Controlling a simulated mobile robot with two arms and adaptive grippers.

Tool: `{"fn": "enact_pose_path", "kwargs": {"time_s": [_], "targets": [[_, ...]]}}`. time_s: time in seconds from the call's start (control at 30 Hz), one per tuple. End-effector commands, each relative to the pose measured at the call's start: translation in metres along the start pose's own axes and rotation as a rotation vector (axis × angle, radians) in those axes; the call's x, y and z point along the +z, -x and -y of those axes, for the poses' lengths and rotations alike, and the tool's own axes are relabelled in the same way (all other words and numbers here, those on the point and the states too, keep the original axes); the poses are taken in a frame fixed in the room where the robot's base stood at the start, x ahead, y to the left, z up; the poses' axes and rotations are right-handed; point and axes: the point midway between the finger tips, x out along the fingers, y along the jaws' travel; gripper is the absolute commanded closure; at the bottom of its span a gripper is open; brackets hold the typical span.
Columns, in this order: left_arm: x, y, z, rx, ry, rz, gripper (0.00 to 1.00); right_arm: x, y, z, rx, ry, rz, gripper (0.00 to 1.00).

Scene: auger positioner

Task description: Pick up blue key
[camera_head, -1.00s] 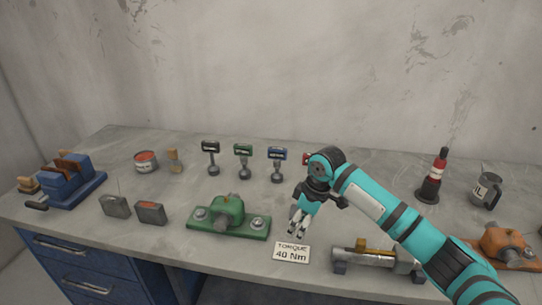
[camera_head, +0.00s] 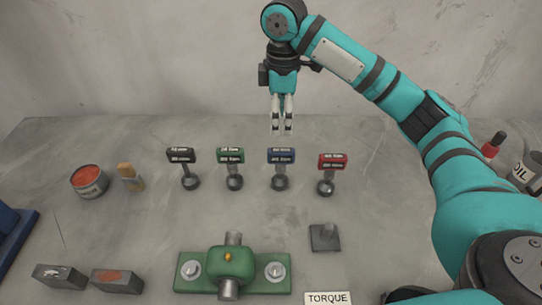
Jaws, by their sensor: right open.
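The blue key (camera_head: 281,157) stands upright on the grey bench, with a blue labelled head on a metal stem and round base. It is in a row with a black key (camera_head: 182,158), a green key (camera_head: 231,157) and a red key (camera_head: 332,162). My right gripper (camera_head: 281,130) is open and empty, pointing down. In the picture its fingertips are just above the blue key's head, apart from it; the exact depth between them is hard to tell. My left gripper is not in view.
A green fixture (camera_head: 231,264) sits at the front of the bench, with a torque sign (camera_head: 328,298) beside it. A small grey block (camera_head: 324,237) lies in front of the red key. A red tin (camera_head: 89,180) and a brush (camera_head: 130,177) stand left. A wall is behind.

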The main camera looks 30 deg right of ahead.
Motion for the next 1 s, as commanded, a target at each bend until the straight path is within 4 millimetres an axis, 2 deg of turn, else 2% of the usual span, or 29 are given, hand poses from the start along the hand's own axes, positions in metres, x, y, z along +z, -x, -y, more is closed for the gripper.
{"fn": "enact_pose_path", "kwargs": {"time_s": [0.17, 0.5, 0.6, 0.87, 1.0], "targets": [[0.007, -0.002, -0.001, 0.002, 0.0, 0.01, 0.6, 0.001, -0.028, 0.002, -0.007, 0.002, 0.004, 0.44], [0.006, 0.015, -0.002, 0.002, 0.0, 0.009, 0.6, 0.002, -0.097, 0.0, -0.003, 0.0, 0.004, 0.44], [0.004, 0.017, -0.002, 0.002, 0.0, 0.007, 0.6, 0.001, -0.11, 0.0, -0.003, 0.001, 0.003, 0.44], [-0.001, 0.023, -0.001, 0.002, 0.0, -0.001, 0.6, 0.002, -0.129, -0.002, -0.003, -0.001, 0.003, 0.44], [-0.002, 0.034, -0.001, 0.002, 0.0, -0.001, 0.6, 0.003, -0.149, -0.008, -0.004, -0.001, 0.005, 0.44]]}}
